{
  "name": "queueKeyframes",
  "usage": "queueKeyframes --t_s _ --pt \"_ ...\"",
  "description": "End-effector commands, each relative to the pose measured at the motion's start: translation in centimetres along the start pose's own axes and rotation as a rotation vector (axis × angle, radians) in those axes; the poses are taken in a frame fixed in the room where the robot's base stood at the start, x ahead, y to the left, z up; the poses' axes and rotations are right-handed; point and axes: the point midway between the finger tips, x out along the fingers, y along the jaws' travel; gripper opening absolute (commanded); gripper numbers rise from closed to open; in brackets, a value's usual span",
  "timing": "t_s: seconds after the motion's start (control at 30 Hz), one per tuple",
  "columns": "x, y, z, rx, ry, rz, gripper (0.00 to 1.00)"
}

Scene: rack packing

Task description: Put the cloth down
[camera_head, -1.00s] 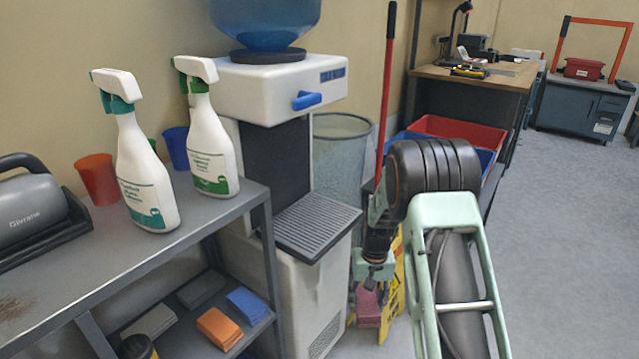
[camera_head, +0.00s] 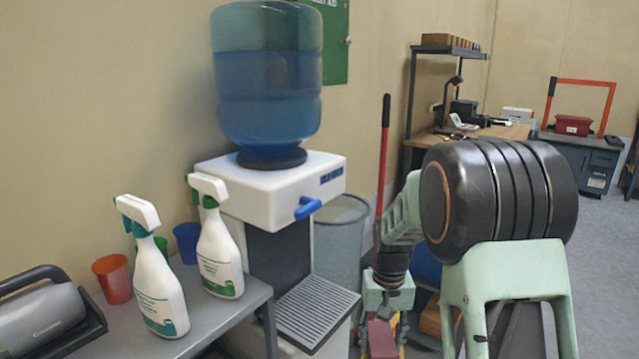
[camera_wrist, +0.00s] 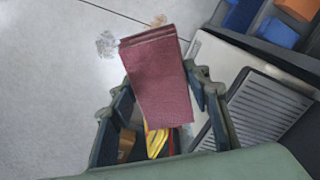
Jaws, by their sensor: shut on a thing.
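A folded dark red cloth (camera_wrist: 157,85) fills the middle of the wrist view, between my fingers. My gripper (camera_wrist: 163,92) is shut on it and holds it up above the floor. In the head view the cloth (camera_head: 381,338) hangs below my gripper (camera_head: 386,300), partly cut off by the bottom edge, just right of the water dispenser. Orange (camera_wrist: 297,8) and blue (camera_wrist: 278,32) folded pieces show at the upper right of the wrist view, apart from my gripper.
The water dispenser (camera_head: 270,200) stands left of my gripper, with its ridged drip tray (camera_wrist: 262,108) close by. A grey shelf top (camera_head: 215,318) holds two spray bottles and cups. A mesh bin (camera_head: 338,240) and red pole (camera_head: 382,160) stand behind. Grey floor (camera_wrist: 50,70) lies open below.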

Motion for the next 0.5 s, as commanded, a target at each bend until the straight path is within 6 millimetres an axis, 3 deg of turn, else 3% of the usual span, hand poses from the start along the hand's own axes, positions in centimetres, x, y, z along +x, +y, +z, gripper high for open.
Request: queueKeyframes --t_s 0.03,0.5 --pt "-2.1 0.0 0.3 0.000 -0.001 0.000 0.07" --pt "-10.6 0.0 2.5 0.000 0.000 0.000 0.07"
